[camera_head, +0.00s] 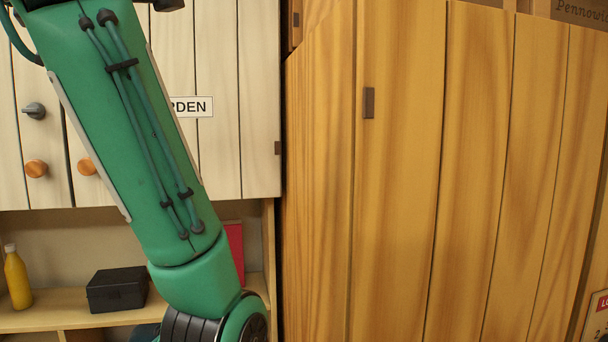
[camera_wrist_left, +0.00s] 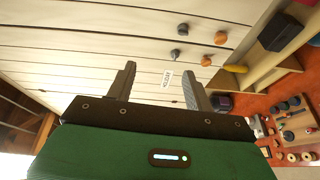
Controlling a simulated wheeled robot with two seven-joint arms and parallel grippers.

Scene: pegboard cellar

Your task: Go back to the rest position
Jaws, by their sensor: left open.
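My left gripper (camera_wrist_left: 160,78) is open, with its two dark fingers wide apart and nothing between them. It is in front of the pale plank cabinet doors (camera_wrist_left: 90,40), which appear turned sideways in the wrist view. A small white label shows beyond the gap between the fingers. In the head view a green arm link of mine crosses the left side from the top down to a dark joint, and the left gripper itself is out of that view. My right gripper is in neither view.
A tall orange-brown wooden cabinet (camera_head: 400,180) fills the right of the head view. Pale doors (camera_head: 220,90) with orange knobs (camera_head: 36,168) stand behind my arm. Below them a shelf (camera_head: 60,317) holds a yellow bottle (camera_head: 17,278) and a black box (camera_head: 117,290).

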